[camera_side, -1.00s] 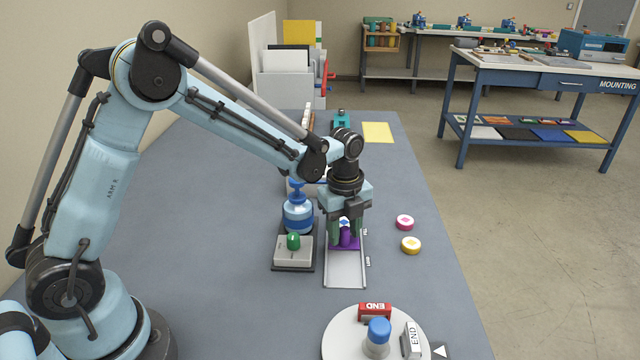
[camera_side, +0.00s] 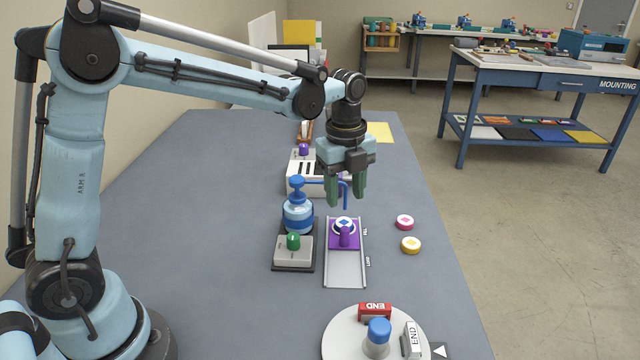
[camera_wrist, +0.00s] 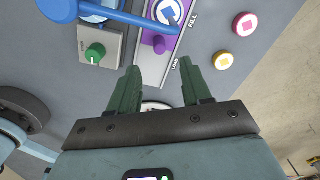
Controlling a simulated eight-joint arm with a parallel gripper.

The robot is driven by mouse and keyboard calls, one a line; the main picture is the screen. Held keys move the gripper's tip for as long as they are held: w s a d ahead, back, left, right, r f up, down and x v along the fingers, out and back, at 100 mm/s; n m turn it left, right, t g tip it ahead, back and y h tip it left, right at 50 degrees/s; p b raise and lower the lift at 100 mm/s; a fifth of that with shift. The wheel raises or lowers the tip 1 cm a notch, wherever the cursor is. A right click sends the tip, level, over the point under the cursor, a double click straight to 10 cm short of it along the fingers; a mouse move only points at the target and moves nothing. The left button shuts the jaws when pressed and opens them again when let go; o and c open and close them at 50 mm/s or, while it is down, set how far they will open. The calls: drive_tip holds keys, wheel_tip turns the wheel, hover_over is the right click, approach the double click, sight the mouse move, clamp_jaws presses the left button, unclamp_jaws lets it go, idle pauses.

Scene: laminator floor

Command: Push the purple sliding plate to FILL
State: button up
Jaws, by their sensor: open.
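The purple sliding plate (camera_side: 333,240) sits at the far end of a pale grey track (camera_side: 346,272), beside the FILL mark (camera_side: 365,230). It has an upright purple knob (camera_side: 346,238) and carries a round white disc with a blue mark (camera_side: 343,223). The LOAD mark (camera_side: 368,262) is by the nearer, bare part of the track. My gripper (camera_side: 346,203) is above the plate, open and empty, its green fingers apart from the knob. In the wrist view the plate (camera_wrist: 153,33) and knob (camera_wrist: 159,45) show beyond my fingertips (camera_wrist: 160,72).
A blue pump bottle (camera_side: 298,214) stands left of the track, its spout (camera_side: 346,193) reaching over the plate. A grey box with a green knob (camera_side: 293,250) is in front of it. Pink (camera_side: 405,222) and yellow (camera_side: 411,245) pucks lie right. A white turntable (camera_side: 345,343) is nearer.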

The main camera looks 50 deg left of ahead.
drive_tip(key=shift+r, duration=1)
drive_tip(key=s+a+n+t, duration=0.3)
drive_tip(key=s+n+t, duration=0.3)
drive_tip(key=s+n, duration=0.9)
drive_tip(key=n, duration=0.6)
drive_tip(key=shift+r+n+t, duration=0.25)
drive_tip(key=shift+n+t, duration=0.05)
drive_tip(key=shift+t, duration=0.1)
drive_tip(key=shift+o, duration=0.5)
